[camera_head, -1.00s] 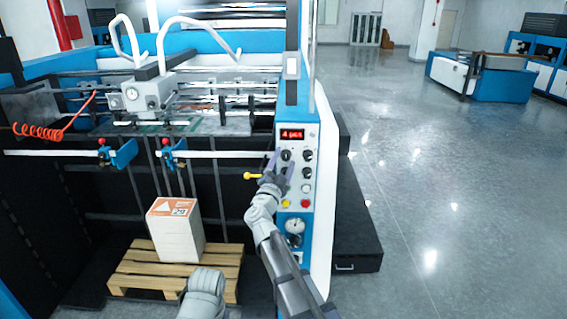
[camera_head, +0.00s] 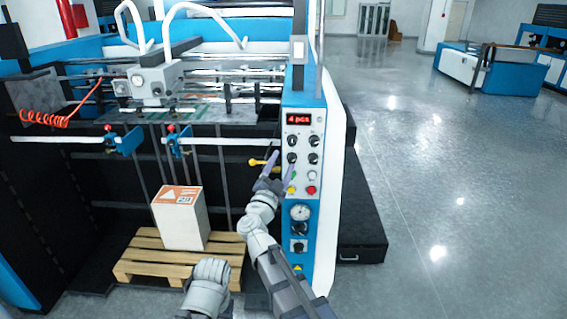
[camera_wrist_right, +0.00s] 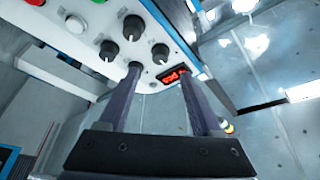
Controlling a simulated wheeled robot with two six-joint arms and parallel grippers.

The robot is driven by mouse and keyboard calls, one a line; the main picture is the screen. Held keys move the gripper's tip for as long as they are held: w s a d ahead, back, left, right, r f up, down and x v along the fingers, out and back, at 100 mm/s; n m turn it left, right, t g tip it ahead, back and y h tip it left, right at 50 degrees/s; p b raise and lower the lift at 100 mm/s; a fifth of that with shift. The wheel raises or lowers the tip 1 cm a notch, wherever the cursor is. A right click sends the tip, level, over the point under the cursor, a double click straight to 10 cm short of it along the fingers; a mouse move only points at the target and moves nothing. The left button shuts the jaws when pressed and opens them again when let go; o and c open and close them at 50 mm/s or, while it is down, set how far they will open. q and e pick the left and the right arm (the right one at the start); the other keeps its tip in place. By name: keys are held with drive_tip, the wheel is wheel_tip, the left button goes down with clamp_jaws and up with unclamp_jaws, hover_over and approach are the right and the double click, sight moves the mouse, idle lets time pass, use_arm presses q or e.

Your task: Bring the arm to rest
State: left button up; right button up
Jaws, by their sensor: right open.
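My right arm reaches up from the bottom of the head view. Its gripper (camera_head: 277,170) is open and empty in front of the machine's control panel (camera_head: 320,172), at the panel's left edge. In the right wrist view the two fingers of the right gripper (camera_wrist_right: 160,92) stand apart, with the panel (camera_wrist_right: 92,12) and its black knobs (camera_wrist_right: 108,50) beyond them. I cannot tell the exact gap to the panel. A grey rounded arm part of mine shows at the bottom of the head view. My left gripper is not in view.
A yellow-tipped lever (camera_head: 257,162) is close to the gripper. A white box (camera_head: 181,222) stands on a wooden pallet (camera_head: 140,262). Open floor lies right.

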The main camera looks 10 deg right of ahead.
drive_tip(key=a+f+n+g+y, duration=0.3)
drive_tip(key=a+f+n+y, duration=0.85)
drive_tip(key=n+y, duration=0.35)
drive_tip(key=s+d+f+n+g, duration=0.2)
drive_tip(key=s+f+g, duration=0.5)
drive_tip(key=s+f, duration=0.25)
drive_tip(key=s+d+f+m+g+h, duration=0.1)
drive_tip(key=s+d+f+g+h, duration=0.15)
drive_tip(key=s+d+g, duration=0.35)
drive_tip(key=s+d+f+g+h, duration=0.1)
drive_tip(key=s+d+f+h, duration=0.2)
drive_tip(key=s, duration=0.5)
drive_tip(key=s+a+f+n+g+b, duration=0.1)
drive_tip(key=s+a+f+n+b, duration=0.2)
drive_tip(key=a, duration=0.8)
wheel_tip(320, 180, down, 4)
drive_tip(key=s+b, duration=0.2)
drive_tip(key=shift+s+n+b, duration=0.35)
drive_tip(key=shift+s+n, duration=0.05)
drive_tip(key=shift+y, duration=0.25)
